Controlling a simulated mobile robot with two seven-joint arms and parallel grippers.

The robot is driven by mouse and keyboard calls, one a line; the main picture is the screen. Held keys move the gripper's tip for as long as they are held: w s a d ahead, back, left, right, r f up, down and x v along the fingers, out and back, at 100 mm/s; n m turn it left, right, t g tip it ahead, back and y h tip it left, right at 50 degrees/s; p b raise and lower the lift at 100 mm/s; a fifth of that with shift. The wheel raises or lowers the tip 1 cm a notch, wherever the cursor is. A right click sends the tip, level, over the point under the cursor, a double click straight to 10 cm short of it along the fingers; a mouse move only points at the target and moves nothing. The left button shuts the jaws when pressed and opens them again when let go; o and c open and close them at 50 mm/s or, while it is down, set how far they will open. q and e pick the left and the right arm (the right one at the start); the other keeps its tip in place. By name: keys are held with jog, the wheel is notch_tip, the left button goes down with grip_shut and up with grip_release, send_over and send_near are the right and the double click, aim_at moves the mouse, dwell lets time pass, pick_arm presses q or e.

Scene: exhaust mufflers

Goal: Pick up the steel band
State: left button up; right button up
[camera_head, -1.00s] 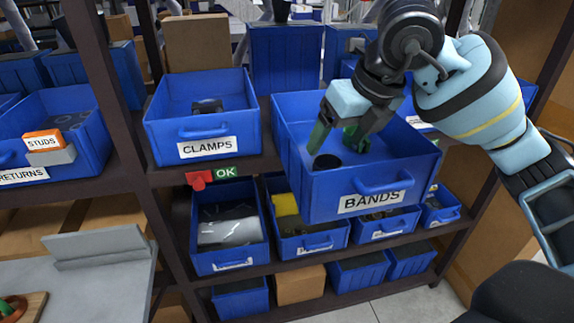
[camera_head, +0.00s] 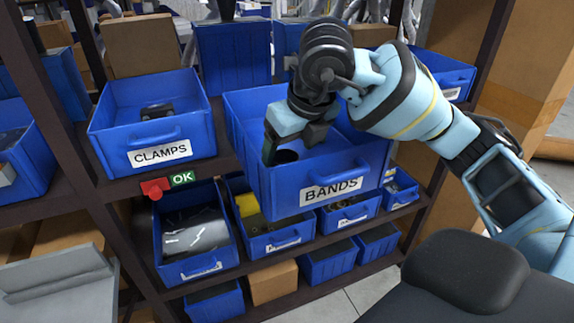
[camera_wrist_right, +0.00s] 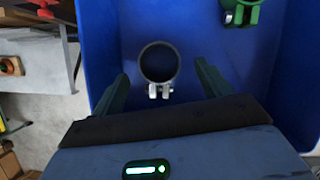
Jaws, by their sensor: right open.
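The steel band (camera_wrist_right: 159,90) is a dark ring with a small silver bolt clamp, lying in the blue BANDS bin (camera_head: 270,190). In the right wrist view it sits between and just ahead of the two fingertips, with space on both sides. My right gripper (camera_wrist_right: 161,80) is open and empty, pointing down into the bin. In the head view the right gripper (camera_head: 286,148) is beside the band (camera_head: 287,156), which it partly covers. A green band (camera_wrist_right: 240,12) lies farther off in the same bin. My left gripper is not in view.
The CLAMPS bin (camera_head: 107,150) is to the left on the same shelf, with a red and green OK tag (camera_head: 182,179) below it. Several other blue bins stand on the lower shelf. The BANDS bin walls surround the gripper.

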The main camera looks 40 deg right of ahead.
aim_at(286, 158)
jog(key=x, duration=0.3)
jog(key=shift+f, duration=0.1)
jog(key=c, duration=1.1)
notch_tip(286, 158, up, 10)
jog(key=shift+r, duration=0.1)
